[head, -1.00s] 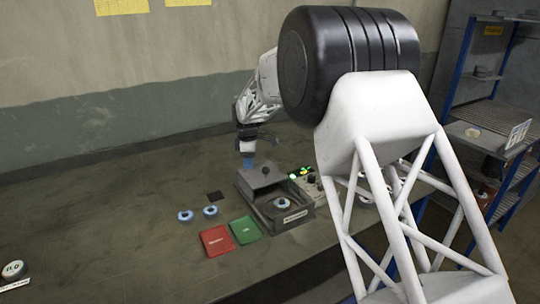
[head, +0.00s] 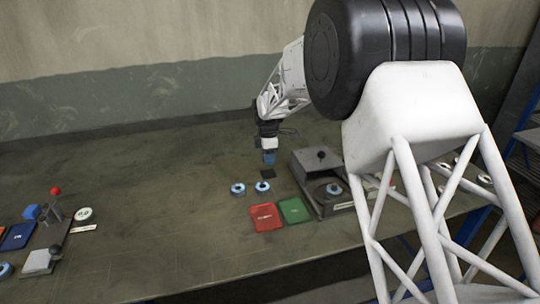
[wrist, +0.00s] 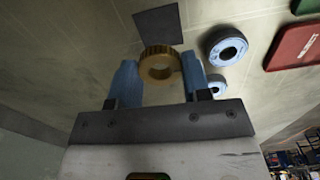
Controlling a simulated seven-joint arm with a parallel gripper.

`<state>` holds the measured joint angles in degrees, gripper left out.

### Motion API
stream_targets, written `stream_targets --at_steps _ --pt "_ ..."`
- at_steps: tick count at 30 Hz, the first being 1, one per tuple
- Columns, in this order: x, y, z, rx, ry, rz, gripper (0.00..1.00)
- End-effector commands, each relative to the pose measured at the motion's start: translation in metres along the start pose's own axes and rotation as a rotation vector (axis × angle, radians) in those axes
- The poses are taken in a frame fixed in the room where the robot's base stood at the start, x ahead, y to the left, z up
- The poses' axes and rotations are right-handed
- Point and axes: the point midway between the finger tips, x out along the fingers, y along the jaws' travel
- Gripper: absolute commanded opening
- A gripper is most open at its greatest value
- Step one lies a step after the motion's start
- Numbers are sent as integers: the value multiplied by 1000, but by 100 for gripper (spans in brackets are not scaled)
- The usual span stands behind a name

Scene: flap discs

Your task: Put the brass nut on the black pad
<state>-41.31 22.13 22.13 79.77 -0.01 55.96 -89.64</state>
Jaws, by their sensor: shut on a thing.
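The brass nut (wrist: 158,51), a ring with a ridged rim, sits between the two blue fingertips of my gripper (wrist: 161,68) in the wrist view. The jaws are shut on it. The black pad (wrist: 158,24), a dark flat square, lies just beyond the nut in the wrist view and looks bare where it shows. In the head view my gripper (head: 269,158) is just above and behind the black pad (head: 268,174). The nut cannot be made out in the head view.
Two blue-white rings (head: 238,189) (head: 263,187) lie in front of the pad. A red pad (head: 265,217) and a green pad (head: 295,211) lie nearer.

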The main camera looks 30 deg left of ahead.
Motion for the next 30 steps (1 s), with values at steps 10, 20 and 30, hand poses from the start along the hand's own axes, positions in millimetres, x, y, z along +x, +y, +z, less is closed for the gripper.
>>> stream_targets --at_steps 10,20,30 --pt "7 0 0 1 0 0 17" --pt "31 0 0 1 0 -2 17" --pt "45 0 0 1 0 -1 17"
